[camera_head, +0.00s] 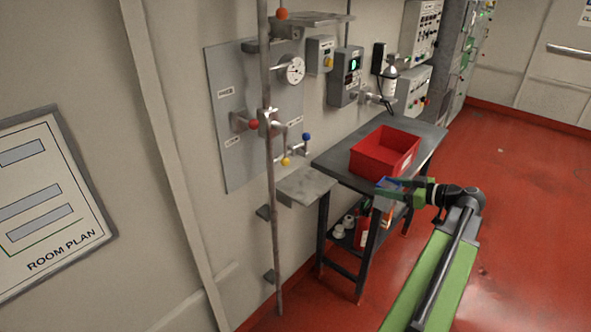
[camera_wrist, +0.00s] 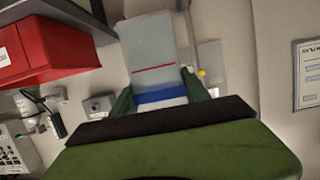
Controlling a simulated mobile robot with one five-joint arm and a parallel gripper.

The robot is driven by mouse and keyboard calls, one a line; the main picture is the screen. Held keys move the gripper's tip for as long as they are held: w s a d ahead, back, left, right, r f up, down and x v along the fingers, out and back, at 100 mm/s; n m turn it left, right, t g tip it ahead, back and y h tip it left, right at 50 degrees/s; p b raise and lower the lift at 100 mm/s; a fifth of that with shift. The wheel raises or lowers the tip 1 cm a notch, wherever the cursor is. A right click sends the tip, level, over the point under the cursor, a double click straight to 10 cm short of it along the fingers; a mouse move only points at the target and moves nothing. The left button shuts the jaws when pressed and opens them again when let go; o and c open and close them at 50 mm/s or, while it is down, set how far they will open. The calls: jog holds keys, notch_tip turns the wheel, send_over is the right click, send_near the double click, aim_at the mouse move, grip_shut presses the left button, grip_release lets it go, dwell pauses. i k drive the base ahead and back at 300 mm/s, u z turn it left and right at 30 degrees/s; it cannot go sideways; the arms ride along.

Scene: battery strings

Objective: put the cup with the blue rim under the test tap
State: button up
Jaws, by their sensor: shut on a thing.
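My gripper (camera_head: 394,188) is shut on the cup with the blue rim (camera_head: 387,183), in front of the dark bench's near corner. In the wrist view the cup (camera_wrist: 160,97) shows a blue band between my green fingers (camera_wrist: 157,90). A pale grey surface with a thin red line lies beyond the band; I cannot tell surely whether it is all cup. In the head view, a pipe assembly on the grey wall panel (camera_head: 227,95) has red, blue (camera_head: 306,137) and yellow (camera_head: 286,161) handles. A small grey shelf (camera_head: 305,186) sits below it. The tap labels are too small to read.
A red bin (camera_head: 384,152) stands on the dark bench (camera_head: 335,163), right of the small shelf. A vertical pipe (camera_head: 272,220) runs in front of the panel. Items fill the bench's lower shelf. Red floor to the right is clear.

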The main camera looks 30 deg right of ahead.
aim_at(302, 181)
jog(key=i, duration=0.85)
jog(key=u, duration=0.05)
